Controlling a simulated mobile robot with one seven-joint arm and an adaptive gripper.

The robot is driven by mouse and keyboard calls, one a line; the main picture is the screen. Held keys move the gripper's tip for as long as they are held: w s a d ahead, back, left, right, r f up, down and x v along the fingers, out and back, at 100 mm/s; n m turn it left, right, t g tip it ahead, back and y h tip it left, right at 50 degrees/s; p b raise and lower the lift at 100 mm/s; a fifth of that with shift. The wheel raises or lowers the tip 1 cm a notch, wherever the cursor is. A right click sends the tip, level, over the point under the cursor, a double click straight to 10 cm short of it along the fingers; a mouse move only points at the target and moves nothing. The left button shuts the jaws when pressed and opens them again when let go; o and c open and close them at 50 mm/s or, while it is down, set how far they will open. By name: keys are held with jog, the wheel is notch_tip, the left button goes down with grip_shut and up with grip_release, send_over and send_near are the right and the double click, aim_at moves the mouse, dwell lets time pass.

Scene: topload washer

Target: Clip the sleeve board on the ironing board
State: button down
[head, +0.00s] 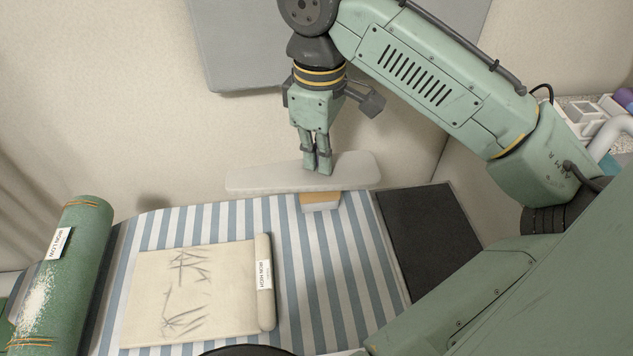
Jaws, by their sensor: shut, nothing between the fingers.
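The sleeve board (250,179) is a long pale padded board with a tan and white base block (320,202) under it. It sits at the far edge of the ironing board (320,275), which has a blue and white striped cover. I cannot tell from this view whether the base is clipped on the edge. My gripper (317,170) points down with its fingers together and empty, over the middle of the sleeve board. The fingertips overlap the board's top in the picture; whether they touch it is unclear.
A beige cloth (195,290) with a rolled edge labelled "IRON HIGH" lies on the ironing board. A green roll (60,265) labelled "IRON LOW" is at left. A dark flat panel (430,235) is at the board's right end. Small containers (590,115) stand far right. A wall is close behind.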

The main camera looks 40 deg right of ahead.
jog(key=shift+r+p, duration=3.15)
jog(key=shift+r, duration=0.15)
